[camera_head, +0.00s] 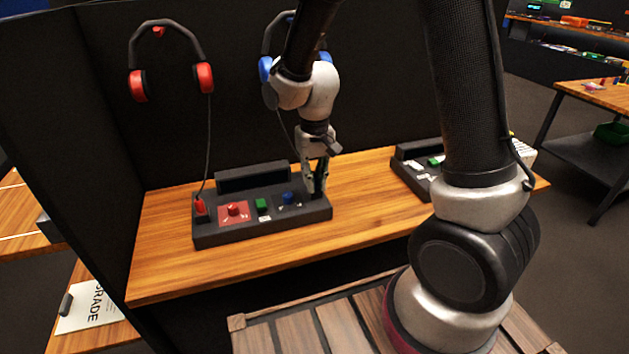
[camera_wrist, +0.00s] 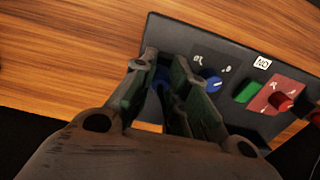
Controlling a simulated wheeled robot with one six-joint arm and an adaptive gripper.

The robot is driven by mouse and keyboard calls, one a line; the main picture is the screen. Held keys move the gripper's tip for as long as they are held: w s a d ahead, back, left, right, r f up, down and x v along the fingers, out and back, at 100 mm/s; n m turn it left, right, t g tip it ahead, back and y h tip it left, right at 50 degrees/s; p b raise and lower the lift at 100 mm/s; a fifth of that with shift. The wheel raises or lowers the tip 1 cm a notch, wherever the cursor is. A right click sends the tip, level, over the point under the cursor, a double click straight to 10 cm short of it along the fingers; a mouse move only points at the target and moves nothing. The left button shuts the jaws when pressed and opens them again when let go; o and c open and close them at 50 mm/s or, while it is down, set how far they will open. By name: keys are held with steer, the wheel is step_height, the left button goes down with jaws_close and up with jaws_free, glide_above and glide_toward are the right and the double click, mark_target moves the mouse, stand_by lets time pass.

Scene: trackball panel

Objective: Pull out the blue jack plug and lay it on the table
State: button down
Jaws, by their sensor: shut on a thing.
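The blue jack plug (camera_wrist: 162,78) shows as a small blue patch between the fingers in the wrist view; most of it is hidden. My gripper (camera_head: 316,190) points down at the right end of the dark trackball panel (camera_head: 265,232) and is shut on the plug. The gripper (camera_wrist: 166,70) also fills the lower middle of the wrist view. I cannot tell whether the plug tip sits in its socket. The blue headphones (camera_head: 265,68) hang on the dark wall behind my arm, with a thin cord running down. The wooden table (camera_head: 170,275) bears the panel.
The panel has a blue knob (camera_head: 288,197), a green button (camera_head: 262,204) and a red knob (camera_head: 233,209). A red plug (camera_head: 200,207) stands at its left end, below red headphones (camera_head: 205,77). A second panel (camera_head: 405,165) is at the right. Bare wood lies between the panels.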

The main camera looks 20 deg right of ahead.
mark_target(315, 173)
steer(key=shift+r, duration=3)
